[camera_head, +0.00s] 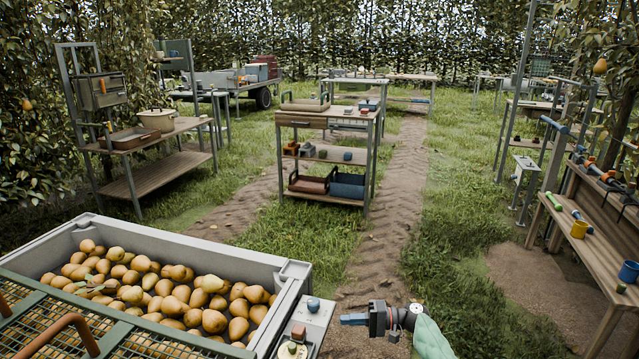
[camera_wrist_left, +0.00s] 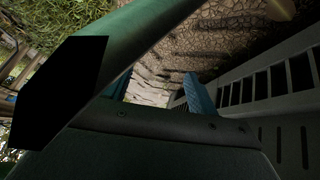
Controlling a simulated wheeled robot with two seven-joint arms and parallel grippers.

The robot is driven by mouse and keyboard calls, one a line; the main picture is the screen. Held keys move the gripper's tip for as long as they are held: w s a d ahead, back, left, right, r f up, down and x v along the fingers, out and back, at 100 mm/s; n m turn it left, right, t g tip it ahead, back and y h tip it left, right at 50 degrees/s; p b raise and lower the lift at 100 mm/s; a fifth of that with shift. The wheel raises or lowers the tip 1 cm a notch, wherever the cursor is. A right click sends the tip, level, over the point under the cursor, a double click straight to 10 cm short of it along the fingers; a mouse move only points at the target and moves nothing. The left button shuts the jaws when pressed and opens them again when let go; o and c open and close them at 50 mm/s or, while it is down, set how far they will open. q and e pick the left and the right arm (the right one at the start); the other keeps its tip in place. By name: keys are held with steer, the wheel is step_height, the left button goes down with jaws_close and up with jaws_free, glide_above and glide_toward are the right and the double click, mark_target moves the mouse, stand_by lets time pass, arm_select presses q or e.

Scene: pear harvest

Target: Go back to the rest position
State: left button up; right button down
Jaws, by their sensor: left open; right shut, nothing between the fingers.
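My right gripper (camera_head: 345,319) is low in the middle of the head view, over the dirt path just right of the pear bin. Its blue fingers point left; they are shut, with nothing between them. My left gripper (camera_wrist_left: 160,92) is not in the head view. In the left wrist view its blue fingers are apart and no object shows between them; one finger is partly hidden by a dark part. Cracked brown ground shows beyond them, with a grey slatted wall to the right.
A grey bin (camera_head: 284,272) full of pears fills the lower left, with a wire-mesh frame (camera_head: 150,343) in front. A small box with knobs (camera_head: 312,318) stands beside it. A wooden bench (camera_head: 598,250) is at right, a shelved cart (camera_head: 328,120) ahead. The path between is clear.

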steer(key=s+d+r+n+t+h+p, duration=0.3)
steer(key=s+r+h, duration=0.4)
steer(key=s, duration=0.6)
steer(key=s+d+r+n+t+h+p, duration=0.15)
steer(key=s+r+h+p, duration=0.35)
steer(key=s+h, duration=0.55)
arm_select(q)
steer(key=a+r+g+y+p, duration=0.1)
steer(key=a+r+g+p, duration=0.1)
steer(key=r, duration=1.8)
steer(key=s+a+r+g+y+p, duration=0.1)
steer(key=a+r+p, duration=0.3)
steer(key=r, duration=1.6)
steer(key=shift+a+r+g+p, duration=0.2)
steer(key=shift+a+g+p, duration=0.15)
steer(key=shift+a, duration=0.6)
arm_select(e)
steer(key=s+f+m+g+y, duration=0.1)
steer(key=s+f, duration=0.1)
steer(key=s, duration=1.1)
steer(key=s+f+m+g+y, duration=0.1)
steer(key=s+f+g, duration=0.1)
steer(key=s, duration=1)
steer(key=shift+s+a+f, duration=0.2)
steer(key=shift+s+a, duration=0.05)
steer(key=shift+s, duration=0.15)
